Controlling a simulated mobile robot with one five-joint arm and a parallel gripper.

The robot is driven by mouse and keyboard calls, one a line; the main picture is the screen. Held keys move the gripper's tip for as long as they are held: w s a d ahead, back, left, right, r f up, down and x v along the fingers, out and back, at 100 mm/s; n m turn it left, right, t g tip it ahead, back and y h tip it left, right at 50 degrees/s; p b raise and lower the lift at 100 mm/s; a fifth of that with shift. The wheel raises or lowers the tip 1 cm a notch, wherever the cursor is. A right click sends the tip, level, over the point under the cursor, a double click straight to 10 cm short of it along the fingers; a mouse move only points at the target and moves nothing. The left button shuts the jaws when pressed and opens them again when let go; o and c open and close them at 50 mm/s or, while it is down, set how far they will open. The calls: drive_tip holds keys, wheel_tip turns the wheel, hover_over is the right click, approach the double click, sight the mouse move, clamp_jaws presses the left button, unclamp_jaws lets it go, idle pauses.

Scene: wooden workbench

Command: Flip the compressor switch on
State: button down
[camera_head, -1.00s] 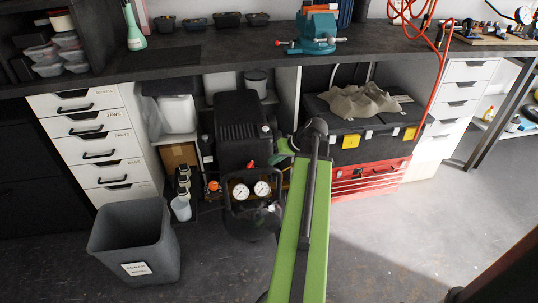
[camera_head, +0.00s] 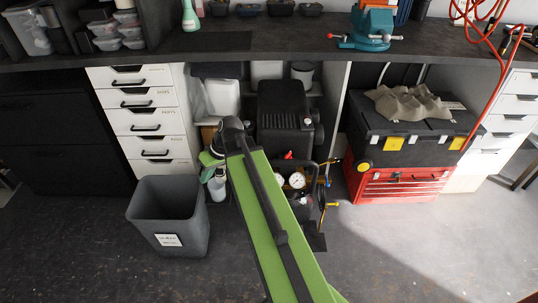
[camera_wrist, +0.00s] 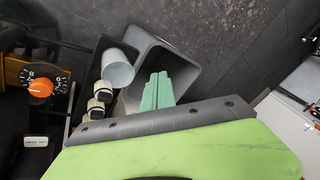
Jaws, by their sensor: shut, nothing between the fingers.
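The black compressor (camera_head: 281,105) stands under the bench, with round gauges (camera_head: 297,180) and a red part (camera_head: 288,155) at its front. In the wrist view an orange rotary knob (camera_wrist: 40,87) sits on a black dial plate with white marks, at the far left. My arm hides that spot in the head view. My gripper (camera_wrist: 158,80) shows as pale green fingers, closed together and empty, to the right of the knob and apart from it. In the head view my gripper (camera_head: 208,170) is left of the compressor, partly hidden by my wrist.
A grey bin (camera_head: 169,215) stands on the floor at the left, its opening beyond my fingers in the wrist view. A holder with a pale cup (camera_wrist: 117,68) and several small bottles (camera_wrist: 97,100) lies between knob and fingers. A red toolbox (camera_head: 400,185) is right. Front floor is clear.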

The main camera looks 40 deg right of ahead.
drive_tip(key=s+a+f+g+h, duration=0.1)
drive_tip(key=s+a+h, duration=0.1)
drive_tip(key=a, duration=0.4)
drive_tip(key=s+a+f+m+g+h, duration=0.1)
drive_tip(key=s+a+g+h, duration=0.1)
drive_tip(key=s+a, duration=0.2)
drive_tip(key=shift+a+f, duration=0.3)
drive_tip(key=shift+a, duration=0.6)
drive_tip(key=shift+a, duration=0.1)
